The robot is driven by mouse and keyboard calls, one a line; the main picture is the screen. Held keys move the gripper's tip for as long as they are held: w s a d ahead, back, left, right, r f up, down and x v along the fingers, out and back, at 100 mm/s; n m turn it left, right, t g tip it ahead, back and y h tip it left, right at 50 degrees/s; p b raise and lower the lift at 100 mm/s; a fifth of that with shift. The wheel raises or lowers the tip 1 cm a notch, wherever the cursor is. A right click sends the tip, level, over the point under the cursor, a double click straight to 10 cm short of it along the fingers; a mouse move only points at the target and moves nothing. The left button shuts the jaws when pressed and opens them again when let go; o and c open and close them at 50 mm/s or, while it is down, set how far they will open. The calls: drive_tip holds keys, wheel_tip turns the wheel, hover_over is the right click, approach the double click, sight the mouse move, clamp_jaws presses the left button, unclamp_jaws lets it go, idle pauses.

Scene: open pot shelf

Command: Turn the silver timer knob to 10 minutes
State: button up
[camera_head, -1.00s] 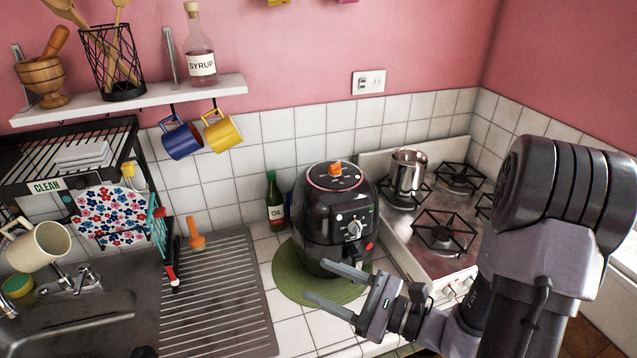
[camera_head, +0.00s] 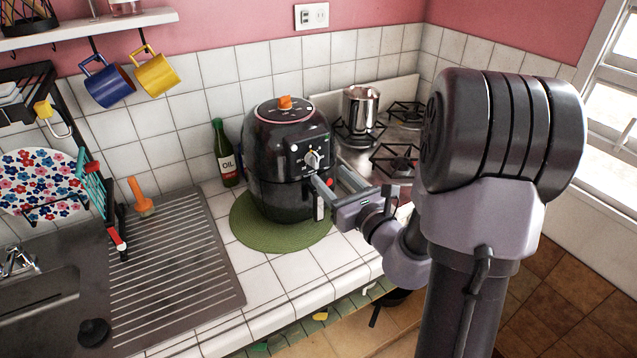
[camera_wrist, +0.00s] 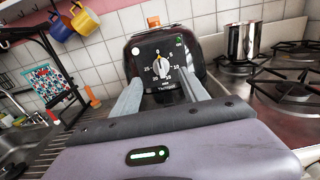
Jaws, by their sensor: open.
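The black air fryer (camera_head: 285,160) stands on a round green mat (camera_head: 262,232) on the tiled counter. Its silver timer knob (camera_head: 312,160) is on the upper front panel, and it also shows in the wrist view (camera_wrist: 161,67) with a dial of numbers around it. The knob's pointer looks roughly upright, tilted slightly left, in the wrist view. My gripper (camera_head: 332,188) is open in front of the fryer, just below and to the right of the knob. In the wrist view the fingers (camera_wrist: 160,97) lie to either side of the knob, with nothing visibly held.
A green oil bottle (camera_head: 226,155) stands left of the fryer. A metal pot (camera_head: 360,108) sits on the stove to the right. The ribbed drainboard (camera_head: 170,265) and sink lie at left. Yellow and blue mugs (camera_head: 156,74) hang under the shelf.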

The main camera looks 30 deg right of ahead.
sight(317, 161)
drive_tip(key=w, duration=0.7)
drive_tip(key=shift+r, duration=0.2)
drive_tip(key=shift+s, duration=0.1)
clamp_jaws()
